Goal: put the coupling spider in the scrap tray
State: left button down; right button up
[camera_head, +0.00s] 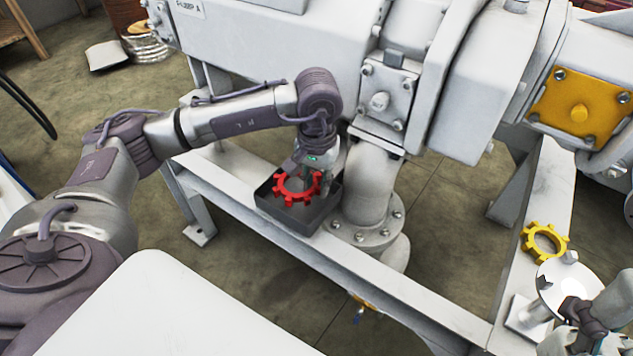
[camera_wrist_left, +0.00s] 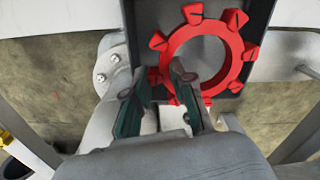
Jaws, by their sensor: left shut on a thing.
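The red coupling spider (camera_head: 297,189) is a toothed ring over the dark scrap tray (camera_head: 290,219), which stands on the white frame rail. My left gripper (camera_head: 313,183) points down at the tray and is shut on the ring's right side. In the left wrist view, the fingers (camera_wrist_left: 157,88) straddle the near-left part of the red spider (camera_wrist_left: 205,31), with the dark tray (camera_wrist_left: 263,12) behind it. I cannot tell whether the spider touches the tray floor. My right gripper (camera_head: 583,338) is partly visible at the lower right; its jaws are unclear.
A yellow toothed ring (camera_head: 544,242) lies on the right rail beside a round metal disc (camera_head: 565,287). A white pipe with a flange (camera_head: 368,225) stands just right of the tray. The large white pump body (camera_head: 270,40) is behind my left arm.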

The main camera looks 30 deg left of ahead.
pick_arm(q)
jog(key=shift+f+b, duration=0.95)
jog(key=shift+f, duration=0.2)
dwell(0.4)
jog(key=c, duration=0.9)
grip_release()
notch_tip(320, 180, up, 12)
